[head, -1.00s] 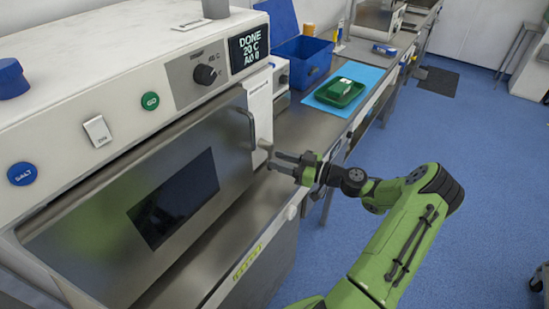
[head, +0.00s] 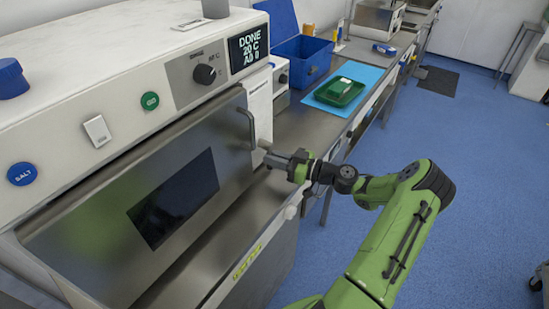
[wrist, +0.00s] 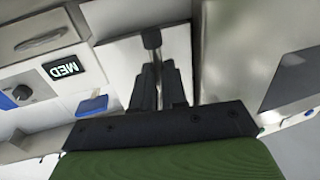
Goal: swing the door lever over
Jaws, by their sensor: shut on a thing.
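The door lever (head: 265,145) is a short grey stub at the right edge of the steel oven-like door (head: 95,232). My gripper (head: 270,158) reaches it from the right with its fingers together. In the wrist view my dark fingers (wrist: 157,70) are close together at the lower end of the lever (wrist: 152,38), which has a dark rounded end. They are shut on it. The fingers partly hide the lever's end. The door looks closed, with a dark window (head: 175,198) and a curved bar handle (head: 247,127).
The front panel has a dial (head: 205,74), a green GO button (head: 150,101) and a display (head: 249,48) reading DONE. A blue box (head: 303,60) and a green tray (head: 338,93) on a light blue mat (head: 365,75) stand on the counter behind. Blue floor at right is free.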

